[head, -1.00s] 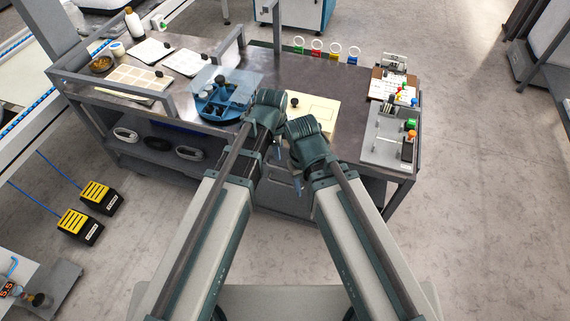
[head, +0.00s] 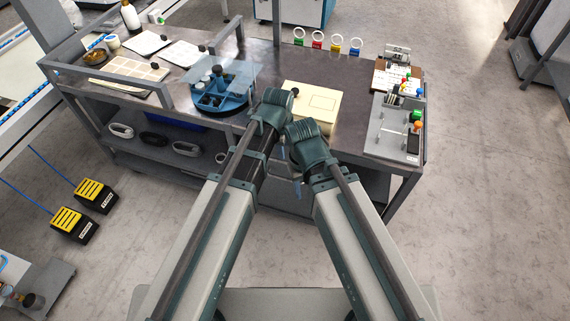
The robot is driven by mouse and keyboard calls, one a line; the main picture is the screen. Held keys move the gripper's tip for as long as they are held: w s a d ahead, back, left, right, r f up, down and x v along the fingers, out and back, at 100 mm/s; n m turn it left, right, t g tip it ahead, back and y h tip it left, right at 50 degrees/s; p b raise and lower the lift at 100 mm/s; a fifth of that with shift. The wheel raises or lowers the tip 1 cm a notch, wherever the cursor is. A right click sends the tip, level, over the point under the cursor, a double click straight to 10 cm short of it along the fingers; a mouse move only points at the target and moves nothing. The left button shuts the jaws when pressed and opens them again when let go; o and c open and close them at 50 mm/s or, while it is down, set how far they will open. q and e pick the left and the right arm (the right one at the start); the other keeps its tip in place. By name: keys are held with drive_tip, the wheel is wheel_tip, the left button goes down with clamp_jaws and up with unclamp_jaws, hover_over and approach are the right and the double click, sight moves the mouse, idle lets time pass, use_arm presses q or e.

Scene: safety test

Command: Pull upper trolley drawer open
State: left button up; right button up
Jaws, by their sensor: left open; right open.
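No trolley drawer can be made out for certain. A dark-topped workbench (head: 345,115) with a lower shelf (head: 225,182) stands ahead, and my two arms cover the middle of its front. My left gripper (head: 281,151) is at the bench's front edge, mostly hidden behind its own wrist. My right gripper (head: 298,185) is just lower and to the right, also mostly hidden behind its wrist. Both are open, and I see nothing held in either.
A blue round tray (head: 222,98) and a cream box (head: 325,98) lie on the bench beyond my wrists. A grey panel with coloured knobs (head: 390,138) is at right. Yellow pedals (head: 66,220) are on the floor at left.

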use_arm(q)
drive_tip(key=b, duration=0.7)
approach(285, 159)
drive_tip(key=s+f, duration=0.1)
drive_tip(key=f, duration=0.1)
drive_tip(key=s+f, duration=0.1)
drive_tip(key=shift+s+d+f, duration=0.25)
drive_tip(key=shift+s+f, duration=0.05)
drive_tip(key=shift+f, duration=0.1)
clamp_jaws()
idle(0.5)
